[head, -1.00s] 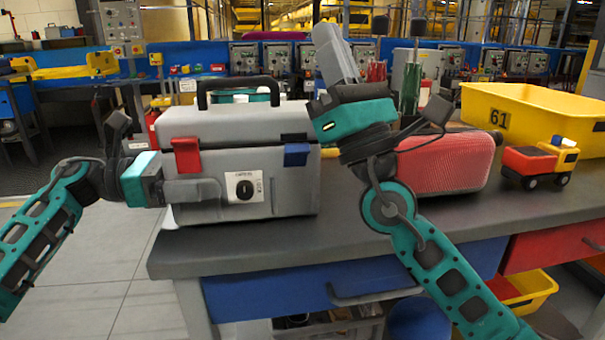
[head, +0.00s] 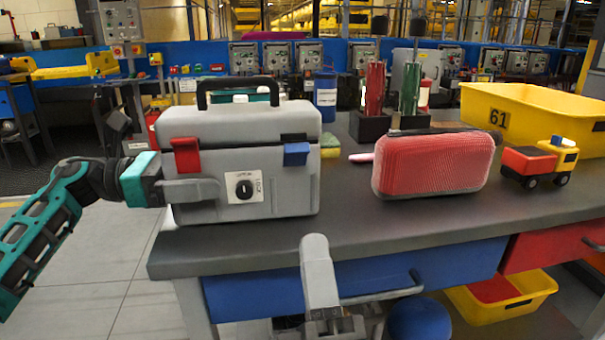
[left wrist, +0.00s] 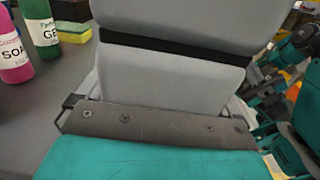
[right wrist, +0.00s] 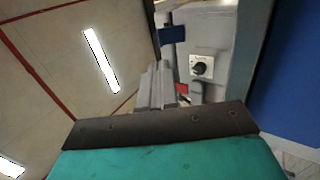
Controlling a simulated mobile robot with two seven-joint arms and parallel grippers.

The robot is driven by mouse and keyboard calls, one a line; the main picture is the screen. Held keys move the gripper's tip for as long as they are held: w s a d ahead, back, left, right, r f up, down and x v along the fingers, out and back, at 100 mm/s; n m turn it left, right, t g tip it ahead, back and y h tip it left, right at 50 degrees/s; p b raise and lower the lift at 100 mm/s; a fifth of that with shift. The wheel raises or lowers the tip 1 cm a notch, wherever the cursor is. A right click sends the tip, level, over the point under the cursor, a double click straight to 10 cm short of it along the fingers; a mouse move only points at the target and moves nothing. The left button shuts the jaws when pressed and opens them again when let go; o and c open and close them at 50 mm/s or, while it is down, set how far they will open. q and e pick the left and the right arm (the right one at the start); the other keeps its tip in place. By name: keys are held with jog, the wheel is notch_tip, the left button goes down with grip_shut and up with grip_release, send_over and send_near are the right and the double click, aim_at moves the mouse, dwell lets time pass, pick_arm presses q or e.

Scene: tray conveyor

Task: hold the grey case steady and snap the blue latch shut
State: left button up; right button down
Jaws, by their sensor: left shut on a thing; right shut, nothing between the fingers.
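The grey case (head: 220,130) stands upright at the left end of the bench, its black handle raised on the lid. On its front, a red latch (head: 186,155) sits at left and the blue latch (head: 296,154) at right. The blue latch also shows in the right wrist view (right wrist: 172,34). My left gripper (head: 192,190) is shut on the case's lower left side. In the left wrist view the case (left wrist: 170,72) fills the middle. My right gripper (head: 316,255) is shut and empty, low in front of the bench edge, below the blue latch and apart from it.
A red mesh case (head: 435,165) lies right of the grey case, with a toy truck (head: 540,162) and yellow bin (head: 535,115) beyond. Red and green screwdrivers (head: 375,90) stand behind.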

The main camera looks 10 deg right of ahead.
aim_at(300, 144)
jog(key=x, duration=1)
jog(key=shift+w+r, duration=0.1)
jog(key=shift+w+r, duration=0.1)
jog(key=shift+r, duration=0.3)
jog(key=shift+w+r, duration=0.15)
jog(key=shift+r, duration=0.15)
jog(key=shift+w+r, duration=0.6)
jog(key=shift+r, duration=0.3)
jog(key=shift+w, duration=0.1)
dwell(0.4)
jog(key=v, duration=1.2)
pick_arm(q)
jog(key=o, duration=1.3)
